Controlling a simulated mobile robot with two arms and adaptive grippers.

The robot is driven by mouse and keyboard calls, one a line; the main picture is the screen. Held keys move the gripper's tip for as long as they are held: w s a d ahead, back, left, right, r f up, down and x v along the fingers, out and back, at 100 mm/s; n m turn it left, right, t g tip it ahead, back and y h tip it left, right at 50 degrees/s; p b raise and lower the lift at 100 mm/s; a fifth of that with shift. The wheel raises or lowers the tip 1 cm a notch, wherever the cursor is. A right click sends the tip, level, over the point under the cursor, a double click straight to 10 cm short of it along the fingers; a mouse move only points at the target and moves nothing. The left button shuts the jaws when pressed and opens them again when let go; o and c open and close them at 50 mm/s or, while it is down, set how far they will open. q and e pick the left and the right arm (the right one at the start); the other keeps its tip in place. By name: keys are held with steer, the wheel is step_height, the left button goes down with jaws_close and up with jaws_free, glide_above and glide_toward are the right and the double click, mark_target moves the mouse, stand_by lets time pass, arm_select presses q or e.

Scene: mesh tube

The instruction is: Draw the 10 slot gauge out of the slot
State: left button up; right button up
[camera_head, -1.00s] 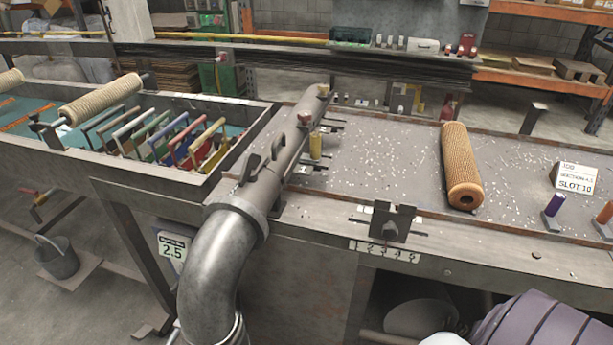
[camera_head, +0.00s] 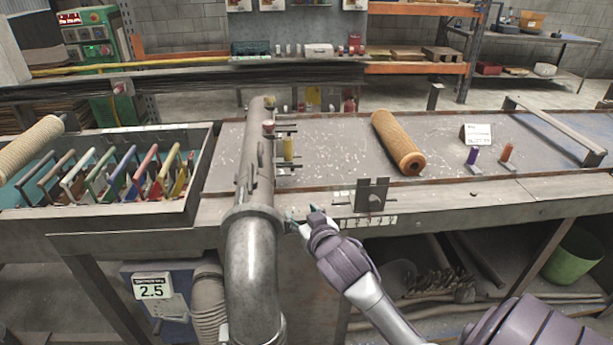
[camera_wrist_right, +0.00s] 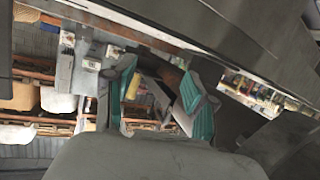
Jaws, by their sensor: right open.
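A small yellow-handled piece (camera_head: 288,149) stands upright beside the grey pipe (camera_head: 256,160), among thin dark bars; it looks like the slot gauge, but no number on it is readable. A yellow shape (camera_wrist_right: 132,88) also shows between the fingers in the right wrist view. A white card (camera_head: 478,134) stands at the right of the bench, its text too small to read now. My right gripper (camera_head: 298,219) is open and empty at the bench's front edge, just right of the pipe, nearer than the yellow piece and apart from it. My left gripper is out of view.
A brown mesh roll (camera_head: 397,143) lies on the bench. A dark upright bracket (camera_head: 372,194) stands at the front edge. Purple (camera_head: 473,157) and orange (camera_head: 506,152) handled pieces stand near the card. A tray (camera_head: 120,211) of coloured frames lies left of the pipe.

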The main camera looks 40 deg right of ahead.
mark_target(289, 146)
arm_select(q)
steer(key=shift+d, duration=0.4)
arm_select(e)
steer(key=w+d+r+m+t+h, duration=0.1)
steer(key=w+d+r+t, duration=0.1)
steer(key=r, duration=0.6)
steer(key=shift+w+d+r+t, duration=0.4)
steer(key=shift+w+d, duration=0.2)
steer(key=shift+d, duration=0.1)
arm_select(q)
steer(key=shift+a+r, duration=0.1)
arm_select(e)
steer(key=p+x, duration=0.2)
steer(key=x, duration=1.2)
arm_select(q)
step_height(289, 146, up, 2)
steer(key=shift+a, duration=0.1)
arm_select(e)
steer(key=shift+s, duration=0.1)
jaws_close()
